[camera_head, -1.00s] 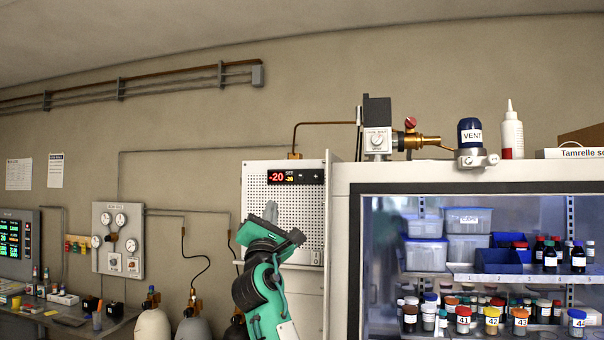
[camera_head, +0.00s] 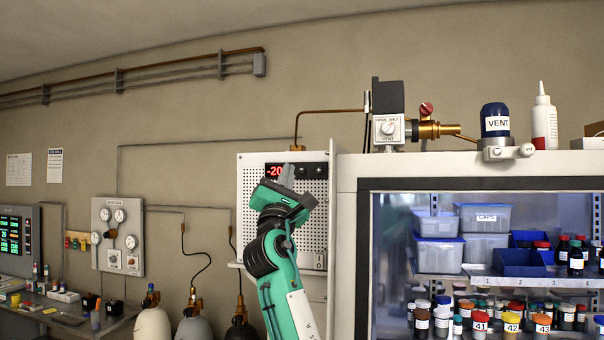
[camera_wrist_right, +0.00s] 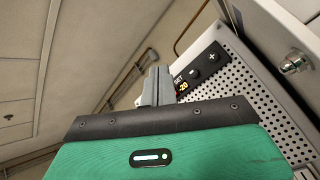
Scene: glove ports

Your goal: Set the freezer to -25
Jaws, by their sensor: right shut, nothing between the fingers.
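The freezer's control panel is a dark strip at the top of a perforated white panel (camera_head: 247,190). Its red display (camera_head: 275,171) reads -20 in the head view; the rest of the strip is partly behind my gripper. In the wrist view the set readout (camera_wrist_right: 180,85) shows SET with small yellow digits that look like -20. Beside it are a minus button (camera_wrist_right: 194,73) and a plus button (camera_wrist_right: 212,57). My right gripper (camera_head: 288,172) is shut and empty, its fingertips up in front of the strip. In the wrist view the fingers (camera_wrist_right: 158,84) appear beside the readout; contact cannot be told. My left gripper is out of view.
The glass-fronted freezer cabinet (camera_head: 348,220) stands right of the panel, with boxes and bottles inside. On its top are a valve unit (camera_head: 388,128), a VENT canister (camera_head: 495,122) and a white bottle (camera_head: 544,120). Gas cylinders (camera_head: 195,328) stand at lower left.

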